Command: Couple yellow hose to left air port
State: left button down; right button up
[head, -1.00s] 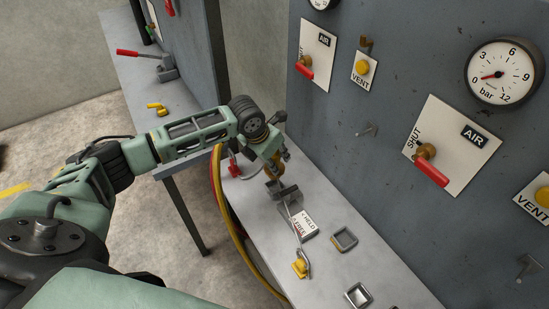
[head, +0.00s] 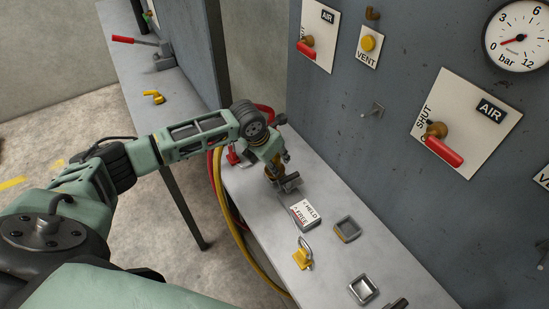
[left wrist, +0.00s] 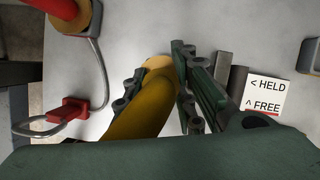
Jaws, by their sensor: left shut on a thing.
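My left gripper (head: 282,182) is low over the bench, beside the grey block at the HELD/FREE label. In the left wrist view its dark fingers (left wrist: 158,92) are shut on the yellow hose (left wrist: 140,125), which runs between them toward the bench. The yellow hose also hangs off the bench's left edge in the head view (head: 232,228). The left AIR panel (head: 318,30) has a red-handled valve (head: 307,46) on the upright wall. A grey stub (head: 372,110) sticks out below it; I cannot tell whether it is the port. My right gripper is out of view.
The HELD/FREE label (head: 305,213) lies close right of the gripper. A red clip with a wire loop (left wrist: 70,112) lies left of the hose in the wrist view.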

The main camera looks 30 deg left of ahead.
pick_arm(q)
jog(key=shift+f, duration=0.55)
dwell(0.9)
jog(key=c, duration=1.4)
grip_release()
jog(key=shift+s+f, duration=0.1)
jog(key=v, duration=1.2)
